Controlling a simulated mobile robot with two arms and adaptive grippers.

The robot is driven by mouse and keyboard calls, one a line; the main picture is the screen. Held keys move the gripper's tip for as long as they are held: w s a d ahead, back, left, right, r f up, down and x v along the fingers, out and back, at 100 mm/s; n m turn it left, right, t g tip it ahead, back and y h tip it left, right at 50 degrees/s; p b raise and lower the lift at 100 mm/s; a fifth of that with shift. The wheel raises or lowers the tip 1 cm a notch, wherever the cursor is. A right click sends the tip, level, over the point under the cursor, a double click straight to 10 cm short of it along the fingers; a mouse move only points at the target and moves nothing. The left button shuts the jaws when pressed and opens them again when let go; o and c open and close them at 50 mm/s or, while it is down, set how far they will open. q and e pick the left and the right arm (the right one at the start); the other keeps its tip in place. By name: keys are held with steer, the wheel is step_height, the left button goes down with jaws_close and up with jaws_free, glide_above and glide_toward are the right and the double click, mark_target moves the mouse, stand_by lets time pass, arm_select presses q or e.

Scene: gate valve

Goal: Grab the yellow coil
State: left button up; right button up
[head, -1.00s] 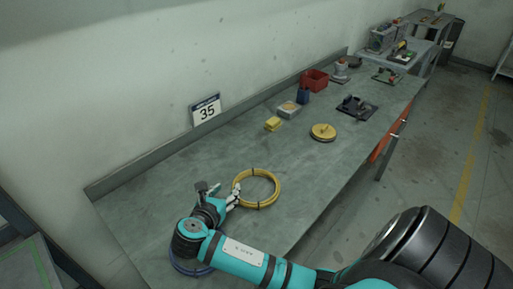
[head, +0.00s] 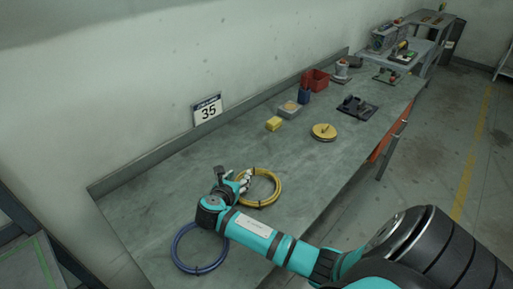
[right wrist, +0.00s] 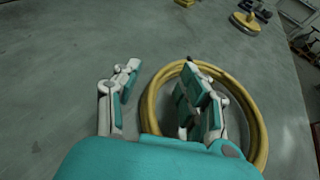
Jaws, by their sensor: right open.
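The yellow coil (head: 277,190) is a ring with dark ties, lying flat on the grey workbench (head: 170,205). In the right wrist view the coil (right wrist: 262,138) fills the right half. My right gripper (head: 240,180) is open at the coil's left side. In the right wrist view my right gripper (right wrist: 160,90) has one finger outside the ring on the left and the other over the ring's inside. The coil's left rim passes between the fingers. I cannot tell whether they touch it. My left gripper is not in view.
A blue coil (head: 178,259) lies near my right forearm. Further along the bench are a yellow block (head: 273,124), a yellow disc (head: 324,132), a red bin (head: 315,79) and a dark fixture (head: 357,107). The wall runs along the back.

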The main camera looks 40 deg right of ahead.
jaws_close()
steer(key=shift+r, duration=0.15)
